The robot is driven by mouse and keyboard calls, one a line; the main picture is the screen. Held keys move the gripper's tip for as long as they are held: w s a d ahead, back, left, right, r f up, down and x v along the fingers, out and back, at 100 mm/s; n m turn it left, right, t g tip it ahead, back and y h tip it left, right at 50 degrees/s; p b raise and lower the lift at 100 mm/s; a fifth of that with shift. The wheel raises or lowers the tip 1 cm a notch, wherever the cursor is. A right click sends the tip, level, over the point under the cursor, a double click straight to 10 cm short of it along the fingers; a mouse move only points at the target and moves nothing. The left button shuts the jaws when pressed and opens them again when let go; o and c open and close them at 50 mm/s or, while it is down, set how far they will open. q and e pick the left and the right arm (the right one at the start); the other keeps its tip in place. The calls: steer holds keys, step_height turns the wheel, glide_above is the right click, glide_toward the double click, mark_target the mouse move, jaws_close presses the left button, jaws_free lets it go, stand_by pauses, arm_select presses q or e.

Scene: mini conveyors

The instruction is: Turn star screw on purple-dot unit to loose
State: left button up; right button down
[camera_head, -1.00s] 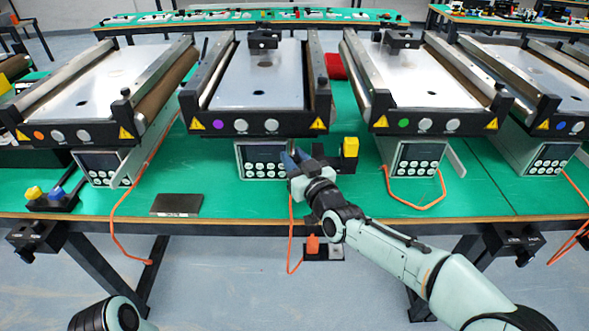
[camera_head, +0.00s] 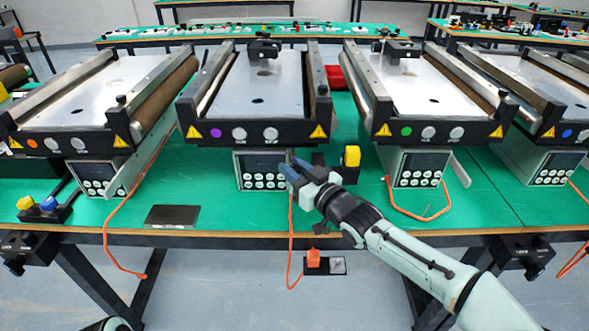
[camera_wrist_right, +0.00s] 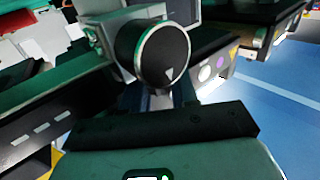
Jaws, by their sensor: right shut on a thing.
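The purple-dot unit (camera_head: 215,132) is second from the left in the head view, with its keypad box (camera_head: 262,168) below the belt. My right gripper (camera_head: 290,170) is at the right end of that box, its blue fingers closed. In the right wrist view, a dark round knob (camera_wrist_right: 152,55) with a silver rim and a white pointer is at the closed fingers (camera_wrist_right: 160,98), against a pale box. I see no star shape on it, and the fingers hide its near side. The purple dot also shows there (camera_wrist_right: 203,74).
A yellow-and-black block (camera_head: 351,158) stands just right of my right gripper. An orange cable (camera_head: 291,230) hangs below it. A dark plate (camera_head: 172,216) lies at the table's front. The green-dot unit (camera_head: 405,132) stands to the right, with green table between.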

steer(key=shift+f, duration=0.1)
steer(key=c, duration=1.2)
jaws_free()
